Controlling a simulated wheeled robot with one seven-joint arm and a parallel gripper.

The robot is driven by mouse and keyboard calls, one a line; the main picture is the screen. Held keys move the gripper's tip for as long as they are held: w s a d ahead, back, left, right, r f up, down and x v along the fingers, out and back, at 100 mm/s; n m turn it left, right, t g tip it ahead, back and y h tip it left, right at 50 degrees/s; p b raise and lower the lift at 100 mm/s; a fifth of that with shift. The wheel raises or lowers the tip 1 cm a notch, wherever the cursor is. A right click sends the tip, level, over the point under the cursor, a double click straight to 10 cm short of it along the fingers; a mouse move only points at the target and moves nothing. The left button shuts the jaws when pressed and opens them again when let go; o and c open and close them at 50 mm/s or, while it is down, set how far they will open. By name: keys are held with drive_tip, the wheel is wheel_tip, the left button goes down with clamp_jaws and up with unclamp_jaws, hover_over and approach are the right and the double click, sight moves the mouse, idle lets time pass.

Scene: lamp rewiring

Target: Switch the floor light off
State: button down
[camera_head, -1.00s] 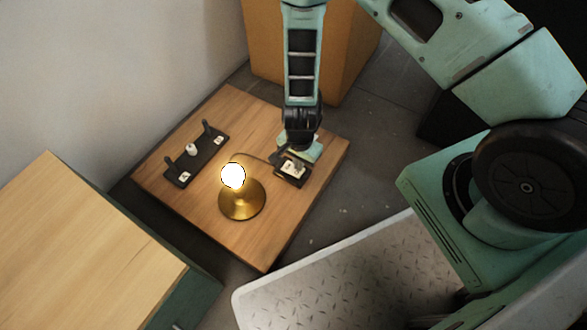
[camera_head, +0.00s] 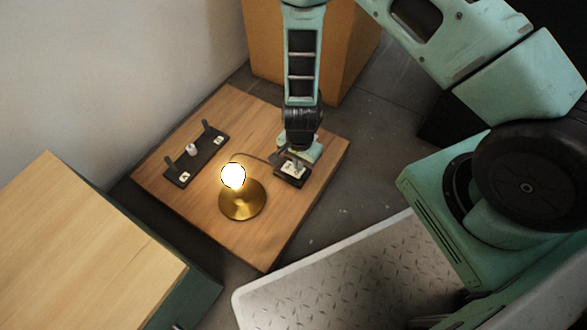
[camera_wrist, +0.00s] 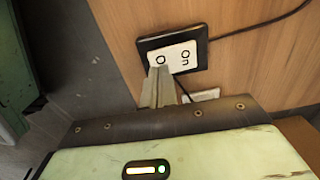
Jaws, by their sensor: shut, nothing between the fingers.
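The floor light is on: its round bulb (camera_head: 233,175) glows white above a brass base (camera_head: 242,203) on the wooden board. The light's switch box (camera_head: 292,172) is black with a pale plate, to the right of the base. In the wrist view the switch box (camera_wrist: 203,47) shows a round mark and the word "On" on its plate. My gripper (camera_head: 290,160) is shut and empty, pointing down at the box. In the wrist view my gripper's fingertips (camera_wrist: 160,72) overlap the plate's near edge, beside the round mark. I cannot tell whether they touch it.
A thin cord runs from the switch box. A light wooden cabinet (camera_head: 85,255) stands at the lower left, and an orange-brown box (camera_head: 348,50) behind my arm.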

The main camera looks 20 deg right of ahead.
drive_tip(key=shift+f+b, duration=0.55)
drive_tip(key=shift+f, duration=0.4)
idle(0.8)
drive_tip(key=shift+r, duration=0.15)
wheel_tip(320, 180, up, 7)
drive_tip(key=p, duration=0.7)
idle(0.5)
